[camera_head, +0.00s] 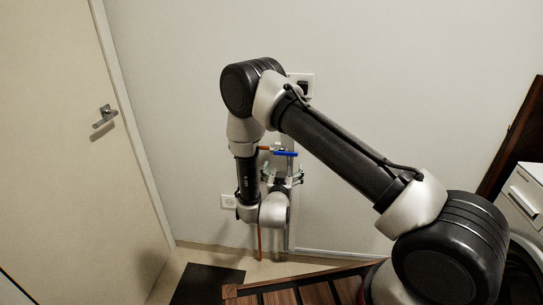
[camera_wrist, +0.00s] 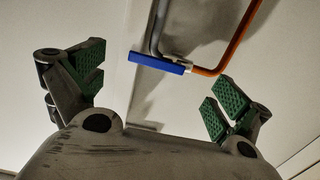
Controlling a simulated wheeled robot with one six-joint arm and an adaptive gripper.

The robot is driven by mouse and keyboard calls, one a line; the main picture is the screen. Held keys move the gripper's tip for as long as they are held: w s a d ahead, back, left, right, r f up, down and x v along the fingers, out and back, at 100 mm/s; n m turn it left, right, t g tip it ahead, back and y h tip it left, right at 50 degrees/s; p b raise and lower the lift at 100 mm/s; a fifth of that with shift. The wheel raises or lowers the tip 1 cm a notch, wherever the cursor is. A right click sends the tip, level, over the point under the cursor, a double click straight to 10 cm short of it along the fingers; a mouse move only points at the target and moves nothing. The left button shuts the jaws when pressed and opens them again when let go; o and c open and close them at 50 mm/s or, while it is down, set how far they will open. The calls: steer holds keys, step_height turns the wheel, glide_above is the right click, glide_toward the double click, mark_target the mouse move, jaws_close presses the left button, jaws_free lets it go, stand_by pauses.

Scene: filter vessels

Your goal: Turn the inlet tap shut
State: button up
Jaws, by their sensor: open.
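The tap's blue lever (camera_wrist: 156,62) shows in the wrist view, ahead of my gripper and a little above the gap between its fingers. It lies roughly crosswise to the grey pipe (camera_wrist: 155,28) that meets it. In the head view the blue lever (camera_head: 286,154) sits near the wall, just above my gripper. My gripper (camera_wrist: 158,85) is open and empty, its green pads wide apart on both sides of the lever in the picture. I see no contact with the lever. In the head view my gripper (camera_head: 282,175) points upward, and part of the tap and pipes is hidden.
An orange pipe (camera_wrist: 236,42) bends beside the lever's right end. A wall box (camera_head: 306,86) and a socket (camera_head: 228,201) are on the wall. A door (camera_head: 70,160) is at left, a slatted wooden surface (camera_head: 315,292) below, and a white appliance (camera_head: 524,195) at right.

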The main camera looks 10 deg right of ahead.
mark_target(285, 154)
steer(key=shift+t, duration=0.3)
steer(key=x, duration=0.2)
steer(key=r+x, duration=0.1)
steer(key=x, duration=0.5)
steer(key=shift+r, duration=0.15)
steer(key=c, duration=1.3)
